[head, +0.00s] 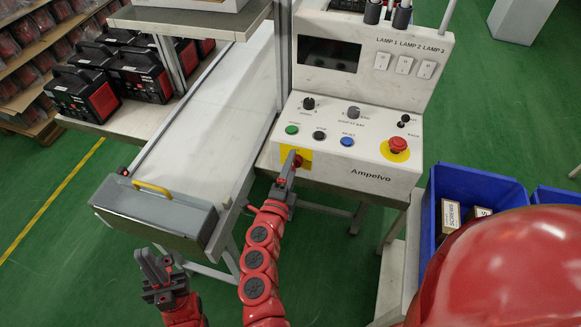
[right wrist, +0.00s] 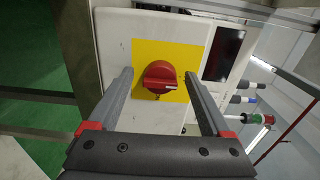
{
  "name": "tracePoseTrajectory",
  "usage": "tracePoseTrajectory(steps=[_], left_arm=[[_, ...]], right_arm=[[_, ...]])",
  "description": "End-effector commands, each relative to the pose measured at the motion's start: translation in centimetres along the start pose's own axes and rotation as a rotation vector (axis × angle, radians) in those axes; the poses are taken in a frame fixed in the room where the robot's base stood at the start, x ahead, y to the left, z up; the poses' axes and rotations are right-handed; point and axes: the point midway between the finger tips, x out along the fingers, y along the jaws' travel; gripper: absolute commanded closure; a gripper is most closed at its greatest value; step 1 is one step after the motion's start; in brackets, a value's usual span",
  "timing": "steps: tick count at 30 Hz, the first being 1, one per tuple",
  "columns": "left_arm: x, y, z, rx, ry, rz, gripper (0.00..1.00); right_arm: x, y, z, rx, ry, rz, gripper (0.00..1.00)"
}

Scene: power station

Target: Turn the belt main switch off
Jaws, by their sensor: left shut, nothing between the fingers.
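The belt main switch is a red rotary knob (right wrist: 160,76) on a yellow plate (right wrist: 192,58) in the right wrist view. A pale mark on the knob points right in that view. In the head view the yellow plate (head: 304,155) is on the front of the control console, and my right gripper (head: 289,163) partly hides the knob. In the right wrist view my right gripper (right wrist: 159,76) is open, one finger on each side of the knob; I cannot tell whether they touch it. My left gripper (head: 152,262) is shut and empty, low in front of the conveyor.
The control console (head: 345,171) carries buttons, knobs and a red emergency stop (head: 397,146). A conveyor (head: 205,115) with a grey end box (head: 155,208) and yellow handle is to the left. Blue bins (head: 474,183) stand at the right. Black-and-red devices (head: 83,95) sit on the left table.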

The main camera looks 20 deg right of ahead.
Motion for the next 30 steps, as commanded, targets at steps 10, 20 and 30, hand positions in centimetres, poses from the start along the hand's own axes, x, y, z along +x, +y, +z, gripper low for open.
tracePoseTrajectory(steps=[10,20,30], left_arm=[[-0.2,0.0,0.0,0.0,0.0,0.0,1.0],[-0.6,0.0,0.1,0.0,0.0,0.0,1.0],[-0.7,0.0,0.1,0.0,0.0,0.0,1.0]], right_arm=[[-1.3,0.1,0.1,0.001,-0.003,0.0,0.17],[-8.6,0.2,0.2,-0.001,-0.008,0.003,0.17],[-15.7,0.0,0.1,0.001,-0.003,0.001,0.17]])
